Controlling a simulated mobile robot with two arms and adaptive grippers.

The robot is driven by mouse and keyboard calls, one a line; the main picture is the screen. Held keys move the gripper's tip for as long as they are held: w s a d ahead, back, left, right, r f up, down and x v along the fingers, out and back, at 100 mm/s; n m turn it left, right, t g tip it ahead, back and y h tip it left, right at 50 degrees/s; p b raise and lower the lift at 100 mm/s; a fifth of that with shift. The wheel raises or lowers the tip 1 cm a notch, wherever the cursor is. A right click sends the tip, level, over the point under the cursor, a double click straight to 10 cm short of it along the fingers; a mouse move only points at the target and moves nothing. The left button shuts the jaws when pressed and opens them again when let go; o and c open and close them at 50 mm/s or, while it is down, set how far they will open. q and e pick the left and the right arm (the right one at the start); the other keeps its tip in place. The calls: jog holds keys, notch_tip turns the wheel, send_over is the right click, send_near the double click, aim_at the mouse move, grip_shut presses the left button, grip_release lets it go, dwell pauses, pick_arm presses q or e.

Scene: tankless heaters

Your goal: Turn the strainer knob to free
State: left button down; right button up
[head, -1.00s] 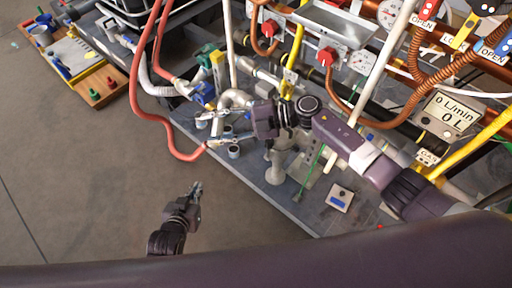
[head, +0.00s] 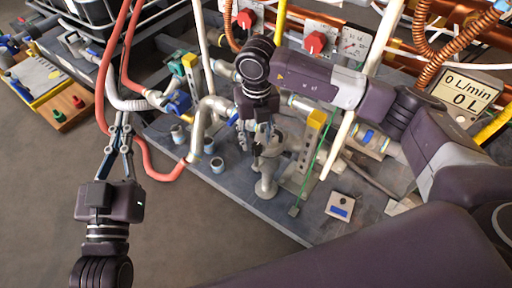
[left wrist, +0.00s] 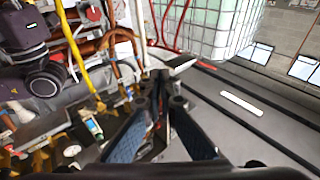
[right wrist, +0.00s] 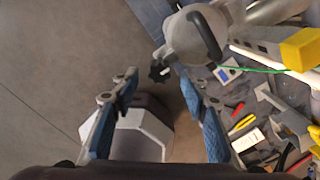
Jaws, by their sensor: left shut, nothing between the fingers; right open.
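The strainer (head: 268,178) is a grey metal body on the dark slab, below my right gripper in the head view. In the right wrist view the strainer body (right wrist: 190,38) shows at the top, with a small dark star-shaped knob (right wrist: 160,72) on its lower left side. My right gripper (right wrist: 161,80) is open, and the knob appears between its fingertips. I cannot tell whether they touch it. In the head view my right gripper (head: 260,140) points down over the strainer and hides the knob. My left gripper (head: 123,118) is shut and empty, left of the slab.
A red hose (head: 150,168) runs close beside my left gripper. A yellow-topped bracket (head: 300,150) and green wire stand right of the strainer. A small grey box (head: 340,206) lies on the slab. Red-knobbed panels (head: 315,42) are behind. Floor at the lower left is clear.

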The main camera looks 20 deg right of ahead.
aim_at(257, 146)
notch_tip(257, 146, down, 4)
jog(key=shift+b, duration=0.45)
pick_arm(q)
notch_tip(257, 146, up, 6)
jog(key=s+t+h, duration=0.1)
jog(key=s+t, duration=0.1)
jog(key=t, duration=0.1)
jog(key=shift+f, duration=0.15)
jog(key=shift+d, duration=0.1)
pick_arm(e)
jog(key=shift+c, duration=0.3)
grip_shut()
